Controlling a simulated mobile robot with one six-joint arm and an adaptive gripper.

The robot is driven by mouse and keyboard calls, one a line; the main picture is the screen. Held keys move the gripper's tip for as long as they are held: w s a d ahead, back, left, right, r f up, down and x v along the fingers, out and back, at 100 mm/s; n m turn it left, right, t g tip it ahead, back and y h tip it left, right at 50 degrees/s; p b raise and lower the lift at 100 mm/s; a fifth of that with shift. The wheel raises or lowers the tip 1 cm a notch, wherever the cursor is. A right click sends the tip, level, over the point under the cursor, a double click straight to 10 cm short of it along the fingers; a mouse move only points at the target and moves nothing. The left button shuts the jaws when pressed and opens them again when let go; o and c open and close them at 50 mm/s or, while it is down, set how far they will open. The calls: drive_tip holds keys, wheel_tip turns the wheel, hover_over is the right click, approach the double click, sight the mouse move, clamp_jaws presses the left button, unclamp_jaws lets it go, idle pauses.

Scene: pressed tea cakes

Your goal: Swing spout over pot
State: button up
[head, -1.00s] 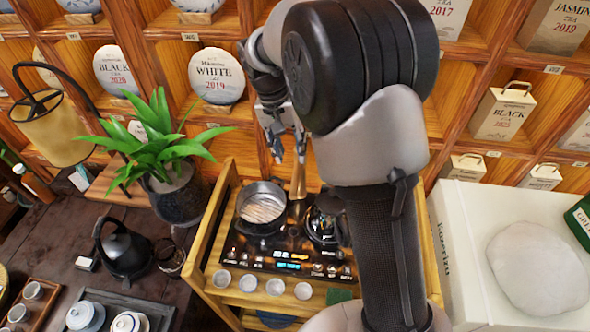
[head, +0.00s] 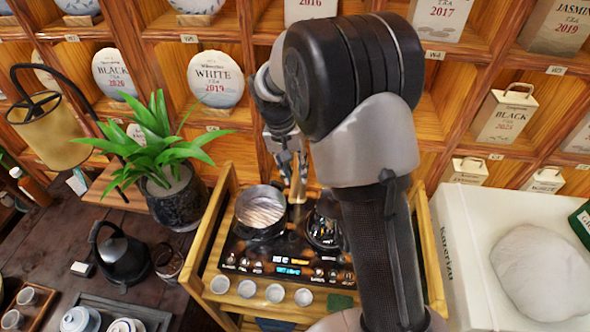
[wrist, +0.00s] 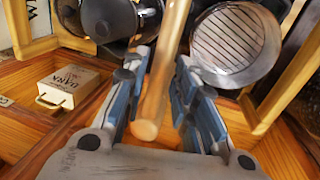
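The spout (head: 299,183) is a light brown tube standing at the back of the black hob unit, behind and between the two vessels. The pot (head: 262,207) is an open metal pot on the left of the hob; its ridged inside shows at the upper right of the wrist view (wrist: 230,45). My gripper (head: 288,166) is at the spout's upper part. In the wrist view, my gripper (wrist: 163,58) has its fingers apart, one on each side of the spout (wrist: 156,95), with gaps showing. Contact at the fingertips is unclear.
A dark kettle (head: 323,225) sits on the hob's right, partly hidden by my arm. The hob (head: 285,255) stands in a wooden frame (head: 213,235), with several small white cups in front. A potted plant (head: 175,200) stands left. Wooden shelves are close behind.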

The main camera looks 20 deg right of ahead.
clamp_jaws()
idle(0.5)
drive_tip(key=w+a+m+g+y+p, duration=0.1)
drive_tip(key=w+a+m+p, duration=0.3)
drive_tip(key=m, duration=0.5)
drive_tip(key=shift+w+p, duration=0.35)
drive_tip(key=shift+p, duration=0.4)
drive_tip(key=shift+a, duration=0.1)
drive_tip(key=shift+o, duration=1.8)
unclamp_jaws()
